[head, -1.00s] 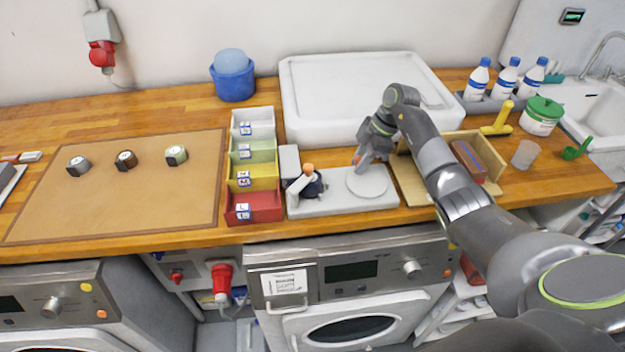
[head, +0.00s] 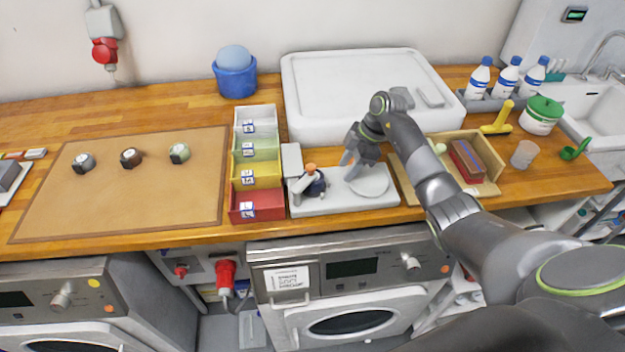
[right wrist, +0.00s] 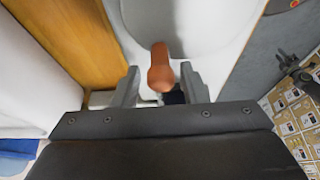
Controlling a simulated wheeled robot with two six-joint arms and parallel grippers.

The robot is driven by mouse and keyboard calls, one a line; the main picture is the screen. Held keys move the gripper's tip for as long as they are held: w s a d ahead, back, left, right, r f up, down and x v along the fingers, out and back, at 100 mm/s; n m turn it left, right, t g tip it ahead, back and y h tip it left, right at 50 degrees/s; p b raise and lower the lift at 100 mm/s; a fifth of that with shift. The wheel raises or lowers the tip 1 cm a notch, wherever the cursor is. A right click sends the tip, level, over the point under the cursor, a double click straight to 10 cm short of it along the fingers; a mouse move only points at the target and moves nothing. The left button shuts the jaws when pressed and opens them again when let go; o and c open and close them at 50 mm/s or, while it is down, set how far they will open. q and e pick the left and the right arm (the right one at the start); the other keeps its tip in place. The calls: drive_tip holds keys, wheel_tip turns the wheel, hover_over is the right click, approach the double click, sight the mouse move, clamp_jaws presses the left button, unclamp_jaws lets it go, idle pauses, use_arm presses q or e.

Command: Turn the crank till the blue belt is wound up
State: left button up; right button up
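The winder's pale grey base (head: 330,205) stands on the wooden worktop near its front edge. On its left part sits a dark blue belt roll (head: 315,187) with a light grey crank arm (head: 300,184) and an orange knob (head: 310,167). A round grey disc (head: 370,182) lies on its right part. My right gripper (head: 347,168) is open, above the base and right of the knob. In the right wrist view the knob (right wrist: 160,72) shows between the two spread fingers (right wrist: 160,88), with gaps on both sides. My left gripper is out of view.
Stacked coloured bins (head: 257,205) stand close on the left of the winder. A large white tub (head: 365,85) is behind it. An open wooden box (head: 490,165) with a dark red block is on the right, near my forearm. A brown mat (head: 130,200) lies far left.

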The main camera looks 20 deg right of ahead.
drive_tip(key=shift+s+d, duration=0.1)
drive_tip(key=shift+r+p, duration=0.5)
wheel_tip(320, 180, up, 7)
drive_tip(key=p, duration=0.6)
drive_tip(key=shift+d+p, duration=0.1)
drive_tip(key=shift+p, duration=0.2)
